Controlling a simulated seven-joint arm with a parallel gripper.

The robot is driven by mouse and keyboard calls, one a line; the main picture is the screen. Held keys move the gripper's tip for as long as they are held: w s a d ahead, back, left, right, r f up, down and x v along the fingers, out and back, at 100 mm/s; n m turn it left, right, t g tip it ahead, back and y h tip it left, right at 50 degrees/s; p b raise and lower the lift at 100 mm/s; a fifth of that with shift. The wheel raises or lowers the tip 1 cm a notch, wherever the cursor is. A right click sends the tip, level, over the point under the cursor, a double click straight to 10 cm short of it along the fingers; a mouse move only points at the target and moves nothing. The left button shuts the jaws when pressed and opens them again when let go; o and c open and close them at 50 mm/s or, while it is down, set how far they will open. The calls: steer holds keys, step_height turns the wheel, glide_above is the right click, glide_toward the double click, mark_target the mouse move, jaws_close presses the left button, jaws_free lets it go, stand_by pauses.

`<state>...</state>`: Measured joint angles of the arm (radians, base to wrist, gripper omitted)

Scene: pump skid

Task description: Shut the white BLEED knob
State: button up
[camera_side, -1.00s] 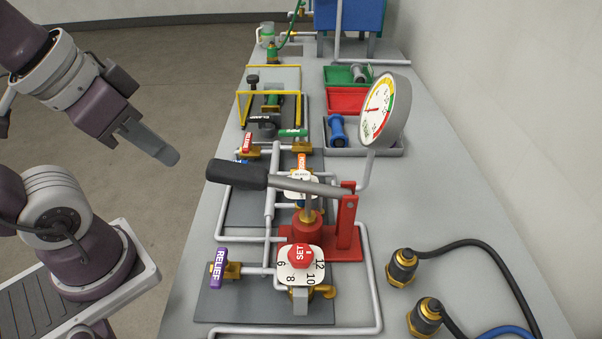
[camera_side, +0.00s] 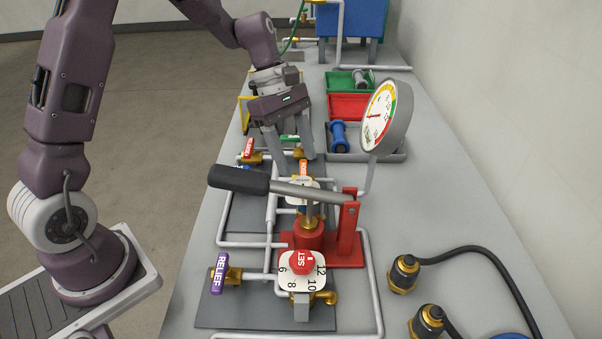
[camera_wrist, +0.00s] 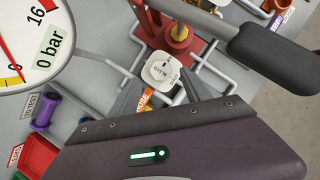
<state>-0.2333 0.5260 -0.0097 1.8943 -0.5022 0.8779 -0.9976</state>
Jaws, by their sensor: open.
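The white BLEED knob (camera_wrist: 160,70) shows in the wrist view on a white dial plate, between and beyond my fingertips. In the side view its white plate (camera_side: 301,184) is partly hidden by the black pump handle (camera_side: 238,178) and its grey lever. My gripper (camera_side: 294,156) is open and points down just behind that plate, close to the orange tag (camera_side: 303,168). In the wrist view both fingers of my gripper (camera_wrist: 161,77) are spread and empty, apart from the knob. How far the knob is turned is too small to read.
The red pump stand (camera_side: 348,230) and lever stand in front of the plate. A large gauge (camera_side: 385,115) rises to the right and reads near 0 bar in the wrist view. Grey pipes surround the knob. The purple RELIEF handle (camera_side: 219,273) and red SET knob (camera_side: 302,261) are nearer the camera.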

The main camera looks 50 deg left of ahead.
mark_target(303, 180)
steer(key=x, duration=0.4)
steer(key=shift+d+f, duration=0.1)
steer(key=shift+f, duration=0.15)
jaws_close()
steer(key=shift+m, duration=0.3)
steer(key=m, duration=0.2)
steer(key=m+g, duration=0.1)
steer(key=shift+w+m+g+y, duration=0.15)
steer(key=shift+m+g+y, duration=0.15)
steer(key=shift+m, duration=0.1)
steer(key=m, duration=0.2)
steer(key=m+g, duration=0.1)
steer(key=m, duration=0.1)
steer(key=shift+w+d+m+g+y, duration=0.1)
steer(key=shift+m+g+y, duration=0.2)
steer(key=shift+y, duration=0.1)
steer(key=m+y, duration=0.1)
steer(key=m, duration=0.3)
steer(key=shift+d+g, duration=0.1)
steer(key=shift+g, duration=0.3)
steer(key=shift+d+m+y, duration=0.1)
steer(key=shift+m+y, duration=1)
steer(key=shift+m, duration=1.3)
